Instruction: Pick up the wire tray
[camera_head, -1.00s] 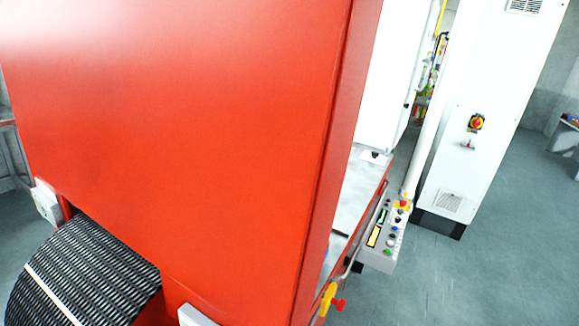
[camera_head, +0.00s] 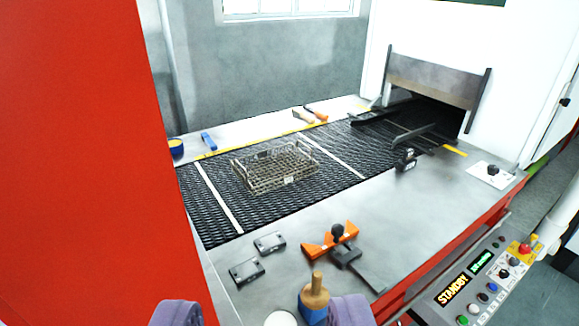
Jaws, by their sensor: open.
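The wire tray (camera_head: 274,168) is a rectangular metal mesh basket with raised end handles and a small pale tag on its near side. It sits on the black mesh belt (camera_head: 213,222), between two white cross lines. My gripper (camera_head: 262,316) shows at the bottom edge as two purple-grey fingertips, set wide apart. It is open, nearer to me than the tray and apart from it. A wooden-knobbed blue thing (camera_head: 314,298) and a white round thing show between and behind the fingertips.
A red panel (camera_head: 75,160) fills the left side. On the near ledge lie two dark blocks (camera_head: 258,256), an orange tool with a black knob (camera_head: 331,240) and a small black device (camera_head: 405,160). A tunnel opening is at the back right. A control box (camera_head: 485,285) reads STANDBY.

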